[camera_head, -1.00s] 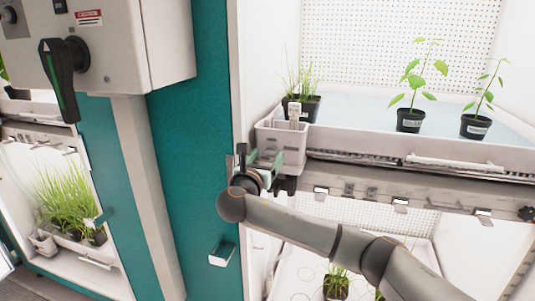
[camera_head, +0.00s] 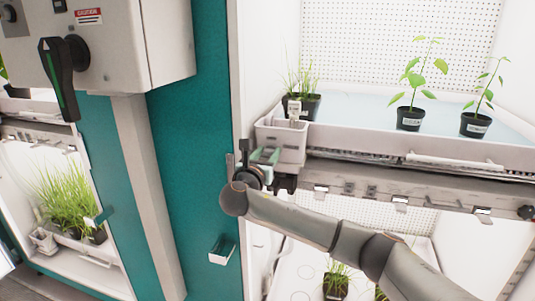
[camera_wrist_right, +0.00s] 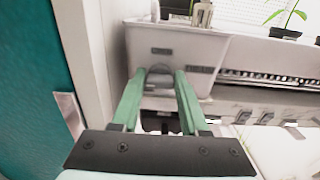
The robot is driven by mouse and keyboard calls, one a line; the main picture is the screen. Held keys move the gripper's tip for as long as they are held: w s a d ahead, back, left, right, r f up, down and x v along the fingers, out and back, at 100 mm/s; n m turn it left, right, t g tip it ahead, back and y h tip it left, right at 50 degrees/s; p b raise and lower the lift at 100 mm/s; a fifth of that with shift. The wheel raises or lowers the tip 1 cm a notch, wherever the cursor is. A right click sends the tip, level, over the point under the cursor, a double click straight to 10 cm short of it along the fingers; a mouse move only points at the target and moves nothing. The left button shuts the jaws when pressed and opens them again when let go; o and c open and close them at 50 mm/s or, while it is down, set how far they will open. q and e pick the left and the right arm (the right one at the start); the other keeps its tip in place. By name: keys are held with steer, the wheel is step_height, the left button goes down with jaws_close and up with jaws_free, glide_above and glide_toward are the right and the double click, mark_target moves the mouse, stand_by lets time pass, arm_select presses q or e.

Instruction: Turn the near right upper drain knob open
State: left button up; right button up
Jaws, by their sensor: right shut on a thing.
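My left gripper is not in view.
The upper tray (camera_head: 380,145) holds several potted plants. A teal panel (camera_head: 190,150) stands close on the left. A black-handled switch box (camera_head: 110,45) is at upper left.

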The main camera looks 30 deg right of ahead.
jaws_close()
steer(key=shift+m, duration=0.3)
steer(key=m, duration=0.2)
steer(key=shift+s+f+m, duration=0.1)
steer(key=shift+m, duration=0.3)
steer(key=m, duration=0.4)
steer(key=shift+d+f+m, duration=0.1)
steer(key=shift+m, duration=0.2)
steer(key=m+b, duration=0.1)
steer(key=m, duration=0.1)
steer(key=m+b, duration=0.1)
steer(key=m, duration=0.2)
steer(key=shift+s+f, duration=0.1)
steer(key=shift+f, duration=0.1)
steer(key=shift+m+b, duration=1.15)
steer(key=shift+m, duration=1.25)
steer(key=shift+r, duration=0.1)
steer(key=o, duration=1)
jaws_free()
